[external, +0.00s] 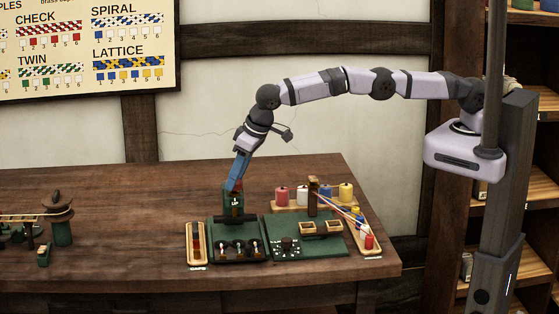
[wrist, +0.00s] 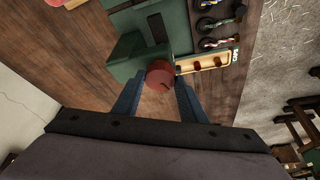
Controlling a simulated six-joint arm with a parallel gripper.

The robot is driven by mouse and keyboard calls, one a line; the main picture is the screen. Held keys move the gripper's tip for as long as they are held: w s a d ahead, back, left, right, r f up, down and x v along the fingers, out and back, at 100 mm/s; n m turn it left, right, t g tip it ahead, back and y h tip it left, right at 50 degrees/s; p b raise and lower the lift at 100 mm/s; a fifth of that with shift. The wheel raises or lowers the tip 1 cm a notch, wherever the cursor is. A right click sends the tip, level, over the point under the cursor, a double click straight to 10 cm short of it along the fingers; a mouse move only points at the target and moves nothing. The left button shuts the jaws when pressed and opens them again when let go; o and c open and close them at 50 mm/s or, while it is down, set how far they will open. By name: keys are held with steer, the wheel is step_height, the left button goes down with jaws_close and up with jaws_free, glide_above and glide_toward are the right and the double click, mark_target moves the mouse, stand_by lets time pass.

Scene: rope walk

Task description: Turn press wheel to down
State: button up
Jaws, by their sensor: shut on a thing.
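The press wheel (wrist: 160,73) is a round red knob on the side of a green press (wrist: 125,60). In the external view the green press (external: 233,207) stands at the back of a green board, and only a bit of red shows at its top by the fingers. My gripper (wrist: 159,80) has its two blue fingers on either side of the wheel, shut on it. In the external view my gripper (external: 234,186) reaches down to the press from above. A small pale mark on the press front is too small to read surely.
A tray of caps (external: 197,245) lies left of the board. A second green board (external: 300,247), coloured spools (external: 346,192) and a strand tray (external: 363,252) stand to the right. A wooden rope device (external: 60,225) is far left. The table (external: 130,230) between is clear.

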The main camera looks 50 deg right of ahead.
steer(key=o, duration=1.1)
steer(key=shift+c, duration=0.2)
steer(key=shift+r, duration=0.2)
steer(key=b+v, duration=0.3)
steer(key=v, duration=0.4)
steer(key=shift+b, duration=0.3)
